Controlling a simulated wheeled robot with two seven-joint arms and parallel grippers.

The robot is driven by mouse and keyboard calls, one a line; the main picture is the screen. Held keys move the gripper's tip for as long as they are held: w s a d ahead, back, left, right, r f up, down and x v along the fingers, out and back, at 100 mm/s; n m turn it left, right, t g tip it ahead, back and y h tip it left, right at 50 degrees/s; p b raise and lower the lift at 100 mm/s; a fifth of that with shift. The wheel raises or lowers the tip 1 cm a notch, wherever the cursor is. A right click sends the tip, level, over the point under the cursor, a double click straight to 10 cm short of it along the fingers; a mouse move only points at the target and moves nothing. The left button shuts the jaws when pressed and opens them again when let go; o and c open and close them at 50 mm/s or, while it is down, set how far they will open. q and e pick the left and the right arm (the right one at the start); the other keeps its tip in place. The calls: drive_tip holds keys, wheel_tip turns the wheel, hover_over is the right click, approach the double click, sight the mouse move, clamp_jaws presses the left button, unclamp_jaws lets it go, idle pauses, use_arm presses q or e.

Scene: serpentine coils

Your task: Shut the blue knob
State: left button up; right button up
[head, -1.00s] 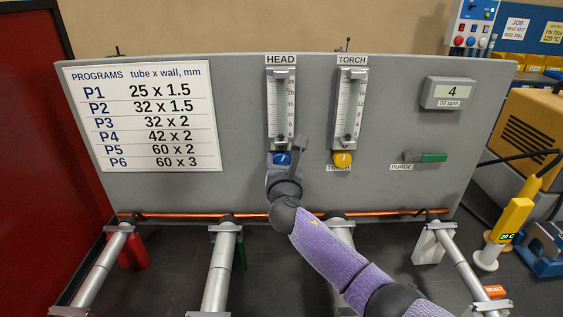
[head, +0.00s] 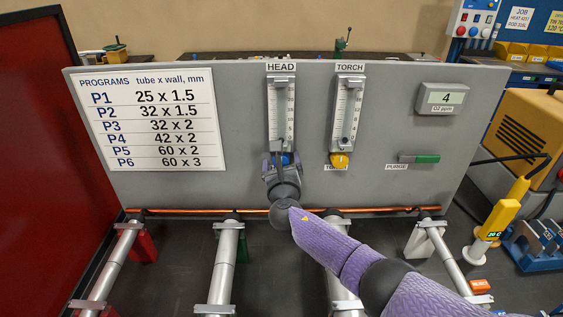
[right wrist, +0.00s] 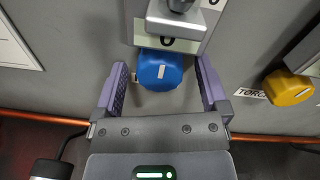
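The blue knob (right wrist: 160,71) sits on the grey panel at the bottom of the flowmeter labelled HEAD. In the head view only a little of the blue knob (head: 287,157) shows above my right gripper. My right gripper (head: 281,162) is in front of the panel at the knob. In the right wrist view my right gripper (right wrist: 162,80) is open, with one purple finger on each side of the knob and a gap visible on both sides. A white mark on the knob is nearly upright, tilted slightly. My left gripper is not in view.
The yellow knob (head: 340,160) under the TORCH flowmeter (head: 346,110) is to the right. A green PURGE handle (head: 427,159) is further right. A copper tube (head: 180,211) runs below on supports. The HEAD flowmeter (head: 281,110) rises directly above the blue knob.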

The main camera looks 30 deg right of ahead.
drive_tip(key=p+v, duration=0.4)
drive_tip(key=v, duration=0.6)
